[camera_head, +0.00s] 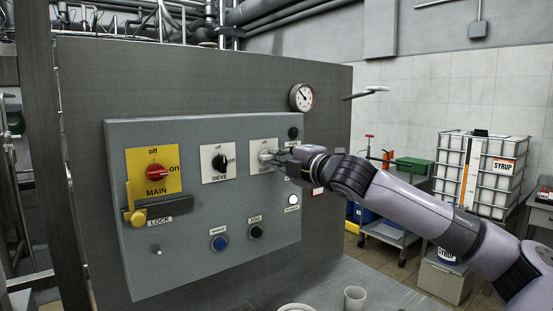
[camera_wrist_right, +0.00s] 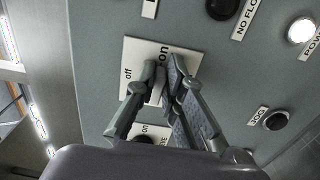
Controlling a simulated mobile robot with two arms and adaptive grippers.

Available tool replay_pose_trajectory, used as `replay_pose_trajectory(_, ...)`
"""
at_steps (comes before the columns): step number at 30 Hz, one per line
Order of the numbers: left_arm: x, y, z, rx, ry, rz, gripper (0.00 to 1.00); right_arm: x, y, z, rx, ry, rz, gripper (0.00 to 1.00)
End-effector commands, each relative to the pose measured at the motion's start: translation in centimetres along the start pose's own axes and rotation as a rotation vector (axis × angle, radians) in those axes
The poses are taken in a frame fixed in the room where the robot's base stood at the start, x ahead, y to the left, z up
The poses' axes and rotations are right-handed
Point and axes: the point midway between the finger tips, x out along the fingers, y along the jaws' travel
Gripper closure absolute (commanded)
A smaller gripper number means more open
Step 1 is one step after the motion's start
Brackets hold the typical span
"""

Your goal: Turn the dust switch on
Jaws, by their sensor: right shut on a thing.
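The dust switch (camera_head: 264,156) is a grey knob on a white plate, third from the left on the grey control panel (camera_head: 130,255). Its plate (camera_wrist_right: 135,58) also shows in the right wrist view, with "off" and "on" marked on it. My right gripper (camera_head: 277,157) reaches in from the right and is shut on the knob. In the wrist view my right gripper's fingers (camera_wrist_right: 164,77) lie over the plate and hide most of the knob. My left gripper is not in view.
Left of the dust switch are the black sieve switch (camera_head: 219,162) and the red main switch (camera_head: 155,172) with a yellow lock lever (camera_head: 134,215). A blue button (camera_head: 219,243), a black jog button (camera_head: 255,232) and a lit white lamp (camera_head: 293,199) are close below.

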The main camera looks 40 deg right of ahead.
Motion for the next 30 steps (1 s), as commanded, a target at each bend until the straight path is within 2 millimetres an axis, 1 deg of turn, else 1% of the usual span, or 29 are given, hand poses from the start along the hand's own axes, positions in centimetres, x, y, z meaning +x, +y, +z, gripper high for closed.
replay_pose_trajectory(1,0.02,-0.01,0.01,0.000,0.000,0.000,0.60,0.05,-0.28,-0.03,0.004,0.000,-0.006,1.00)
replay_pose_trajectory(7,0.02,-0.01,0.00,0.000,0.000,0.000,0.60,0.05,-0.30,-0.04,0.004,0.000,-0.006,1.00)
replay_pose_trajectory(8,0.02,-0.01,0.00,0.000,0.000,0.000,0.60,0.06,-0.30,-0.04,0.004,0.000,-0.006,0.88)
replay_pose_trajectory(16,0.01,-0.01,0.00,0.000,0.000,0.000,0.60,0.03,-0.17,-0.02,0.002,0.000,-0.003,0.70)
replay_pose_trajectory(26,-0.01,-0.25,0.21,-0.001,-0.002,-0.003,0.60,0.00,0.04,0.03,0.002,-0.001,0.000,0.70)
replay_pose_trajectory(30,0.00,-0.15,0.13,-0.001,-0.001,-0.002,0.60,-0.03,0.60,0.24,0.008,-0.006,0.006,0.70)
